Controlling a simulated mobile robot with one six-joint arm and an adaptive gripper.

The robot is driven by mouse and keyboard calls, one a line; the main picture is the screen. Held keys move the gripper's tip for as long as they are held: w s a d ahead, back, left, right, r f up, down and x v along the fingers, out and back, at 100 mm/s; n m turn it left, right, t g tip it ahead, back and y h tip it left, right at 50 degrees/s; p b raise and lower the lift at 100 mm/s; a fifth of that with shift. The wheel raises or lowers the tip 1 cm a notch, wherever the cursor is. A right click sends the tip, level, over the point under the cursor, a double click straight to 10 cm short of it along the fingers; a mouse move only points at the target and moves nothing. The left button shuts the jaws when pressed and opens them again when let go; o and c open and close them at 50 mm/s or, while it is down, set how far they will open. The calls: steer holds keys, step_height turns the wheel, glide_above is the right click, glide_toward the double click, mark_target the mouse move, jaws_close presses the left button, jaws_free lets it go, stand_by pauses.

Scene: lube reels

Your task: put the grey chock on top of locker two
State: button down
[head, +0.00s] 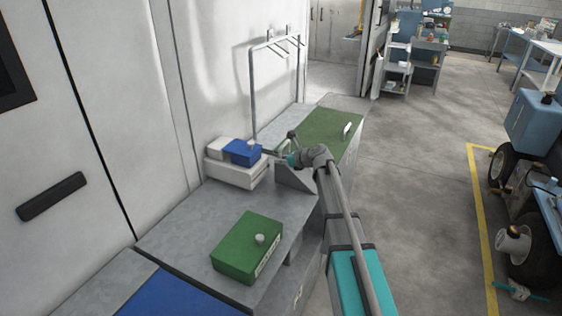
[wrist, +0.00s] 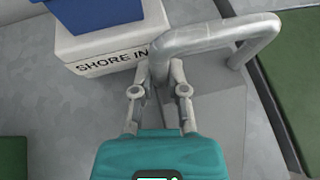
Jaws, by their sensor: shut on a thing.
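The grey chock (head: 294,178) is a wedge with a bent bar handle. In the wrist view its grey body (wrist: 212,118) lies below the handle. My gripper (head: 286,159) is shut on the handle, and its fingers (wrist: 160,85) close on the bar's left end. The chock is at the far right of the grey locker top (head: 190,217), near the edge of a green-topped surface (head: 328,131). I cannot tell whether it touches the top. No locker number is readable, so I cannot tell which is locker two.
A green box (head: 236,258) with a knob stands nearer. A grey rail with hooks (head: 253,90) rises behind. The green top has a small white upright item (head: 347,128).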

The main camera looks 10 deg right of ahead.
steer(key=c, duration=0.7)
jaws_free()
steer(key=shift+o, duration=0.2)
steer(key=p+v, duration=0.5)
steer(key=v, duration=0.7)
